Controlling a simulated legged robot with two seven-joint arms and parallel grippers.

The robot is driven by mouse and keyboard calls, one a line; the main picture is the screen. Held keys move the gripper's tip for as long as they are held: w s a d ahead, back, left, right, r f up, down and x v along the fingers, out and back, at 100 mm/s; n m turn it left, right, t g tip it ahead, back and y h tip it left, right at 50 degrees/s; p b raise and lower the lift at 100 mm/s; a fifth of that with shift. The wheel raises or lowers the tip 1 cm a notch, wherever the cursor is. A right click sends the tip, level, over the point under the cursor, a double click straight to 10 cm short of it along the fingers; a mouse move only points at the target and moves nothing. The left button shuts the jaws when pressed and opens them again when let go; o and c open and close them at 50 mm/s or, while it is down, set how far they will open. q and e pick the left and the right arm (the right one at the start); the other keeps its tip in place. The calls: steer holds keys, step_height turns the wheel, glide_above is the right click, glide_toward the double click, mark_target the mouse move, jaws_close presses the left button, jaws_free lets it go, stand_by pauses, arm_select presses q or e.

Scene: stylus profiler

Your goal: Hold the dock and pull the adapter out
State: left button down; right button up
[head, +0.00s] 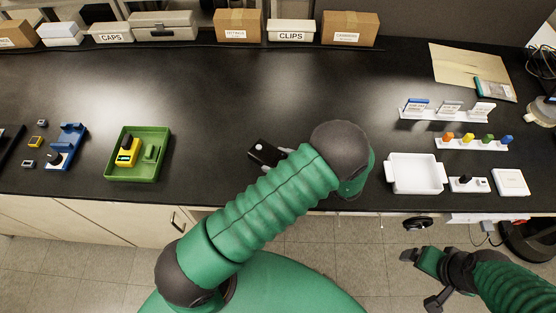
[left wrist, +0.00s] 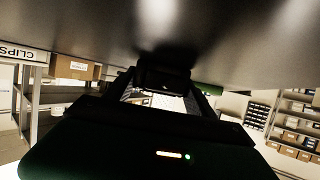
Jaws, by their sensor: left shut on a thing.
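A small dark block (head: 262,152) with a pale spot is at the middle of the black bench's front part, just left of my left arm. My left gripper (left wrist: 165,94) is shut on this dark block, which also shows between its fingers in the left wrist view (left wrist: 165,78). In the head view my upper arm hides most of that gripper. I cannot tell the dock from the adapter in the dark block. My right gripper (head: 421,279) is open and empty, low at the right, in front of the bench edge.
A green tray (head: 117,169) with a yellow part and a blue fixture (head: 68,146) stand at left. A white tray (head: 413,188), a small white socket strip (head: 479,188) and racks of coloured pieces (head: 472,143) stand at right. Boxes line the back.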

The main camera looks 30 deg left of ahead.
arm_select(q)
steer(key=shift+f, duration=0.15)
steer(key=shift+c, duration=1.2)
jaws_free()
steer(key=shift+d, duration=0.1)
